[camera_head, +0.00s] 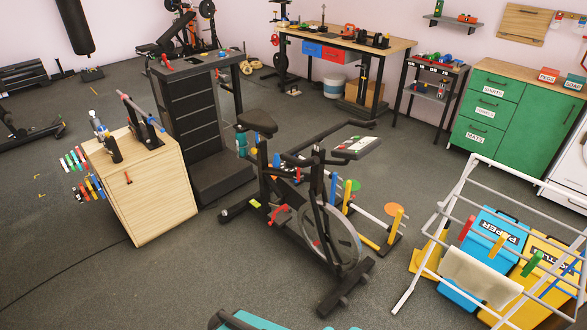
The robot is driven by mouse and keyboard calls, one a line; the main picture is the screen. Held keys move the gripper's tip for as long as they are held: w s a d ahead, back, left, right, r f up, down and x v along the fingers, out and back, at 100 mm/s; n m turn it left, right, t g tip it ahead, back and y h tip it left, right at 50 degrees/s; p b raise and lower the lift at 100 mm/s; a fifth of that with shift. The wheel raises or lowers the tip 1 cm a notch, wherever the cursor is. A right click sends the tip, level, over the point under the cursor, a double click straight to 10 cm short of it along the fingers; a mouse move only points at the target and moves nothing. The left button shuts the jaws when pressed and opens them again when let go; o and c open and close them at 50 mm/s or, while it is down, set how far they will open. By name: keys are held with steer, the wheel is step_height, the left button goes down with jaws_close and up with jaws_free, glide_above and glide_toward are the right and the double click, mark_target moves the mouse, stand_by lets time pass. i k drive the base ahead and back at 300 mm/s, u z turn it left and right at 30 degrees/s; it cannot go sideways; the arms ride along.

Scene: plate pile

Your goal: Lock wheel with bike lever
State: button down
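An exercise bike (312,195) stands upright in the middle of the floor in the head view. Its wheel (347,240) is a grey disc low at the front, partly covered by the dark frame and crank. A red lever-like part (279,212) sits on the frame to the left of the wheel. It is too small to tell whether this is the bike lever, or how it is set. My gripper does not show in this view.
A wooden cabinet (150,195) and a dark drawer tower (190,110) stand left of the bike. A white drying rack (475,190) with blue and yellow bins stands right. A teal object (255,320) lies at the bottom edge. Floor left of the bike's front is clear.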

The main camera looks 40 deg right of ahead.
mark_target(299, 178)
steer(key=u, duration=0.05)
steer(key=i, duration=1)
steer(key=z, duration=0.05)
